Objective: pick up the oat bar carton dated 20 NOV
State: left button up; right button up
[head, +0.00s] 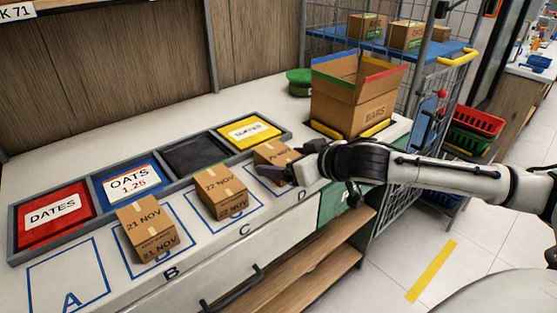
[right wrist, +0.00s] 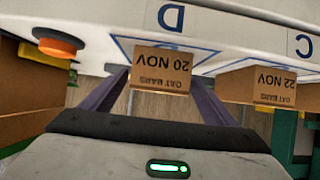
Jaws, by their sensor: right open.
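The oat bar carton dated 20 NOV (right wrist: 161,70) shows upside down in the right wrist view, by the square marked D. In the head view this small brown carton (head: 272,151) stands at the right end of the row, partly hidden by my right gripper (head: 283,173). My right gripper is open, and in the right wrist view its two dark fingers (right wrist: 158,90) lie to either side of the carton's image. No grip on it shows. My left gripper is not in view.
Cartons dated 21 NOV (head: 148,228) and 22 NOV (head: 221,192) stand at B and C; square A (head: 70,275) is empty. Behind them is a tray (head: 100,229) with coloured label compartments. An open BARS box (head: 350,100) stands behind my right arm, beside a wire cage (head: 425,110).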

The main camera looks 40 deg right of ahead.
jog(key=shift+x, duration=1.45)
jog(key=shift+d, duration=0.1)
jog(key=c, duration=1.2)
jog(key=shift+r, duration=0.1)
jog(key=shift+c, duration=0.4)
